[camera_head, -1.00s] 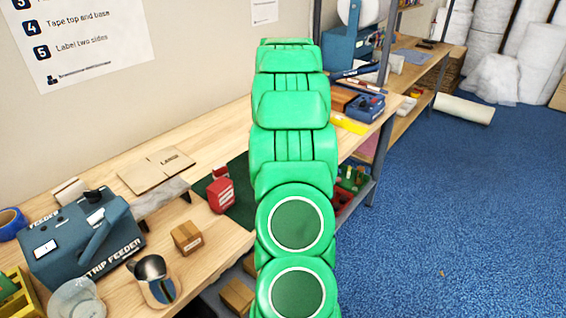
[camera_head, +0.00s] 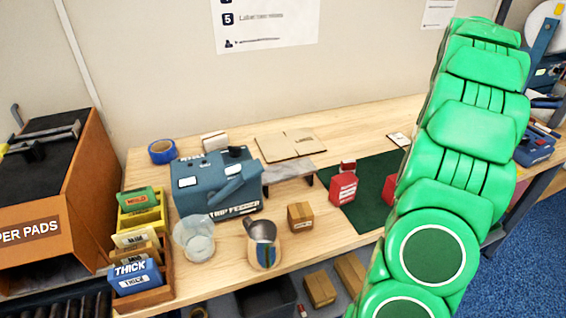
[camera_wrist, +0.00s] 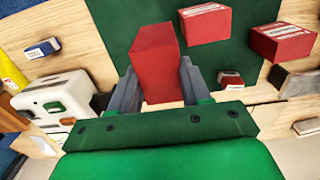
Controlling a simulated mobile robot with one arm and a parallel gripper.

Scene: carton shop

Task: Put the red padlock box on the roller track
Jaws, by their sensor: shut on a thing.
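In the wrist view, my gripper (camera_wrist: 158,88) has its grey fingers shut on a red box (camera_wrist: 154,52) over the dark green mat (camera_wrist: 120,30). No label on this box can be read, so I cannot tell if it is the padlock box. Two other red boxes with pale labels (camera_wrist: 205,20) (camera_wrist: 283,42) and a small dark red one (camera_wrist: 231,79) lie nearby. In the head view, my green arm hides the gripper. A red box (camera_head: 343,189) stands on the mat; another (camera_head: 390,189) shows partly beside my arm. Dark rollers (camera_head: 45,306), perhaps the roller track, show at the lower left.
The blue strip feeder (camera_head: 215,188), a clear cup (camera_head: 196,240), a metal jug (camera_head: 263,245) and a small brown carton (camera_head: 300,215) stand on the bench. A brown paper pads unit (camera_head: 50,220) and card bins (camera_head: 140,265) are at left. A white machine (camera_wrist: 55,105) is near my gripper.

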